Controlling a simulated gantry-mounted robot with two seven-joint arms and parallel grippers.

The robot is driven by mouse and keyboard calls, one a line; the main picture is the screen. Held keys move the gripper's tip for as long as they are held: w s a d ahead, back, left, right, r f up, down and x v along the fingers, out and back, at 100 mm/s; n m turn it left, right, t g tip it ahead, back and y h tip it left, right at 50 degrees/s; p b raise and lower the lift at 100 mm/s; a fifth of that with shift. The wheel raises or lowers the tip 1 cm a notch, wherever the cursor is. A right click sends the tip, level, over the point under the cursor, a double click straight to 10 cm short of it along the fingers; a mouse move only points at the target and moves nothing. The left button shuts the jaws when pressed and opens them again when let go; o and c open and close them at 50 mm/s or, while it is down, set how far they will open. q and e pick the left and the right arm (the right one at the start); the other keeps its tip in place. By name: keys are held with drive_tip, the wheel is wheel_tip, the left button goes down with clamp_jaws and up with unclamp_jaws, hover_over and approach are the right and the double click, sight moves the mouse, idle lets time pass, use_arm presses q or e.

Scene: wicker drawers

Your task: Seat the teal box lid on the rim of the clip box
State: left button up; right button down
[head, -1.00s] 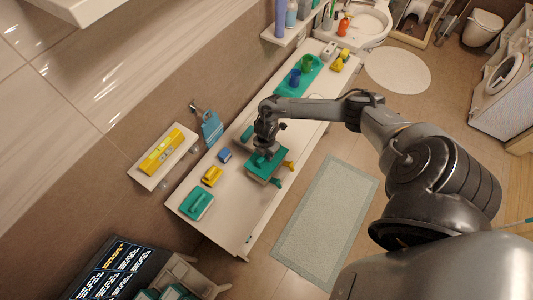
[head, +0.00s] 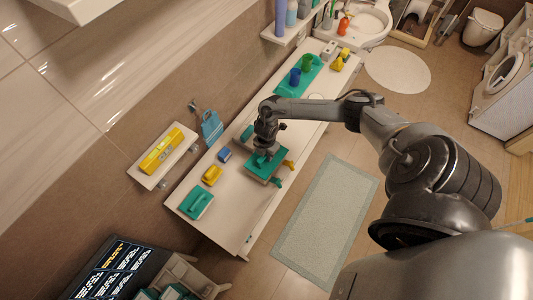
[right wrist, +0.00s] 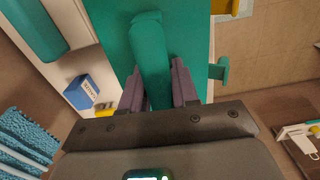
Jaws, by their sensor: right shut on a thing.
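The teal box lid (head: 263,164) is a flat rectangle with a raised bar handle. In the right wrist view the lid (right wrist: 115,30) fills the upper middle. My right gripper (head: 266,152) is shut on the handle (right wrist: 152,60), with one finger on each side. The clip box (head: 262,180) is mostly hidden under the lid; only a strip of its pale side shows. The lid lies over the box, close to its rim; I cannot tell whether it sits flush. A teal clip (right wrist: 219,70) and a yellow clip (head: 289,164) stick out at the box's side. My left gripper is not in view.
On the counter (head: 228,205) stand a teal container (head: 196,203), a yellow item (head: 212,175) and a small blue box (head: 224,155). A teal tray (head: 305,75) with cups is at the far end. A wall shelf (head: 150,183) is at left.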

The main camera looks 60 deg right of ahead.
drive_tip(key=shift+f+b, duration=0.75)
drive_tip(key=shift+f, duration=0.35)
drive_tip(key=c, duration=0.8)
unclamp_jaws()
drive_tip(key=shift+r, duration=0.7)
wheel_tip(320, 180, up, 10)
drive_tip(key=shift+f, duration=0.25)
